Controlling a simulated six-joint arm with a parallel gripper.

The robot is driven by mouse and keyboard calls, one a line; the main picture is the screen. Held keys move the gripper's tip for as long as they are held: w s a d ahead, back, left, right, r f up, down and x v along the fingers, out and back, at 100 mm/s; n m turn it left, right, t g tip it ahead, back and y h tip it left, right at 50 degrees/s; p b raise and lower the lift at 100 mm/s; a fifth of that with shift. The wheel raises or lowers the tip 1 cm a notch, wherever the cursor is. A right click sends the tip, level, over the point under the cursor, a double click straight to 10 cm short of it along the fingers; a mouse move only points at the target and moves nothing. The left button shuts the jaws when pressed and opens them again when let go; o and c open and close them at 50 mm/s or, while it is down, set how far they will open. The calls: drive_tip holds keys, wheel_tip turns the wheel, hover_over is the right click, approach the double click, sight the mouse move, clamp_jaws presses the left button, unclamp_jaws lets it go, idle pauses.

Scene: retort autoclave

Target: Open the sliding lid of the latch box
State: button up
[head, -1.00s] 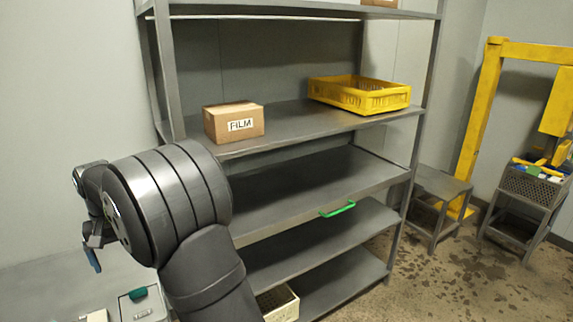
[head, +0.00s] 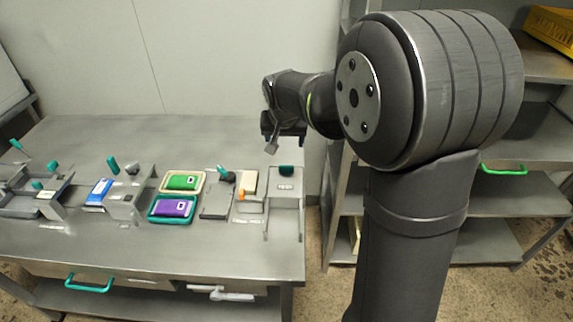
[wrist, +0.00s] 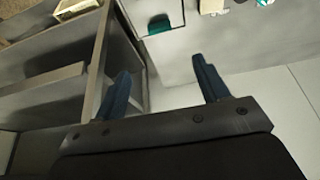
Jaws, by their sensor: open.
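A grey box (head: 286,195) with a teal knob on its top stands at the right end of the steel bench. Its small label is too small to read, so I cannot tell for sure that it is the latch box. My gripper (wrist: 163,85) is open and empty, with two blue fingers apart. In the head view my gripper (head: 276,142) hangs above the back right of the bench, apart from the box.
The bench (head: 90,240) also bears a green pack (head: 183,182) and a purple pack (head: 173,208) in trays, a blue-topped item (head: 99,192) and several grey fixtures with teal knobs. A shelf rack (head: 510,195) stands to the right. The back of the bench is clear.

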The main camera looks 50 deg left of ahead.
sight(286, 166)
drive_tip(key=x, duration=1.6)
drive_tip(key=shift+c, duration=0.5)
drive_tip(key=c, duration=1.3)
drive_tip(key=s+d, duration=0.8)
drive_tip(key=shift+s+d, duration=0.15)
drive_tip(key=o, duration=1.4)
drive_tip(key=v, duration=1.7)
